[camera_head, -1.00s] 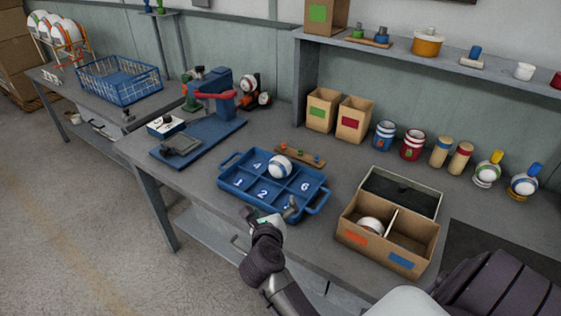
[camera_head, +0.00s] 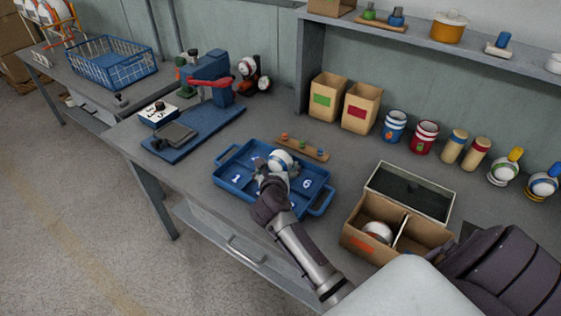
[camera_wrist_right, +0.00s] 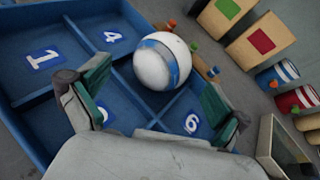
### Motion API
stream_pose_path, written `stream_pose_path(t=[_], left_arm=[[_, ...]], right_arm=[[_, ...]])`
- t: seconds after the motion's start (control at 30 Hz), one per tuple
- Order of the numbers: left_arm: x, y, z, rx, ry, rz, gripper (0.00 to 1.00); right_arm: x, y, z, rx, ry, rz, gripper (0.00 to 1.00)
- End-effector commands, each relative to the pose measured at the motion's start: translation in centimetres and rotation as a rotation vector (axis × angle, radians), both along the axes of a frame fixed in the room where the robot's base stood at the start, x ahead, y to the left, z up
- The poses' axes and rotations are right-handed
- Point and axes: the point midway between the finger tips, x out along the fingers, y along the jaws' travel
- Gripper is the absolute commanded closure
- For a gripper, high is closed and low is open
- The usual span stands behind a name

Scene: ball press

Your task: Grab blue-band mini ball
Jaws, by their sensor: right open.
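The white ball with a blue band (camera_head: 280,160) sits in a back compartment of the blue numbered tray (camera_head: 318,209). In the right wrist view the ball (camera_wrist_right: 158,62) lies just ahead of my right gripper (camera_wrist_right: 155,108), between the lines of its two fingers. My left gripper is not in view.
A cardboard box (camera_head: 352,243) with another white ball (camera_head: 377,233) stands right of the tray. A small peg board (camera_head: 302,148) lies behind the tray. A blue press (camera_head: 208,80) stands to the left. Cans and kraft boxes line the back.

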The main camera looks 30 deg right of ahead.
Motion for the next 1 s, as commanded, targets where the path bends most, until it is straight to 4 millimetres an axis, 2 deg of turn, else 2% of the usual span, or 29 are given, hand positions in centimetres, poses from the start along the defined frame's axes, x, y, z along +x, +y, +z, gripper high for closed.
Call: stream_pose_path(t=[0.1, 0.2, 0.4, 0.63, 0.93, 1.0], left_arm=[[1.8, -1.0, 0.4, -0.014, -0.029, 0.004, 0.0], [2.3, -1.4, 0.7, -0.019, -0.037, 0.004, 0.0], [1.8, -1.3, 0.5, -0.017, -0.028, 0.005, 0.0], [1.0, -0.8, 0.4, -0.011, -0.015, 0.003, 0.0], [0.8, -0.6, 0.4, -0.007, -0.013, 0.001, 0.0], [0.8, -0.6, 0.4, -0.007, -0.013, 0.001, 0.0]], right_arm=[[0.8, -1.1, -0.8, -0.005, 0.003, 0.0, 0.0], [1.6, -2.2, -1.7, -0.006, 0.004, 0.0, 0.0], [3.0, -3.1, -2.5, -0.002, 0.0, 0.0, 0.0], [3.1, -3.1, -2.5, -0.002, 0.0, 0.001, 0.02], [3.1, -3.1, -2.5, -0.001, 0.001, 0.001, 0.52], [3.1, -3.1, -2.5, -0.001, 0.001, 0.001, 0.53]])
